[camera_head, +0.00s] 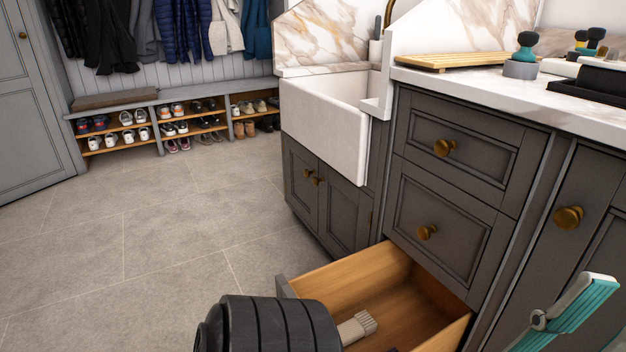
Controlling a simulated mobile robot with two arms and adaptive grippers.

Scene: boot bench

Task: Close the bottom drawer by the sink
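The bottom drawer (338,274) is pulled well out of the grey cabinet beside the white sink (325,128). Its wooden inside shows, with a pale brush-like item (357,326) and a dark patch in it. Its front panel (284,288) is mostly hidden behind a black ribbed part of my own arm. My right gripper (606,314) is at the lower right, in front of the cabinet and to the right of the drawer. Its teal-padded fingers stand apart with nothing seen between them, though one is largely cut off. My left gripper's fingers are not seen.
Two upper drawers (463,148) with brass knobs are shut above the open one. The counter (450,78) holds a wooden slatted board (465,62) and a teal-topped brush (524,46). A shoe bench (113,100) stands at the back left. The tiled floor (130,235) is clear.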

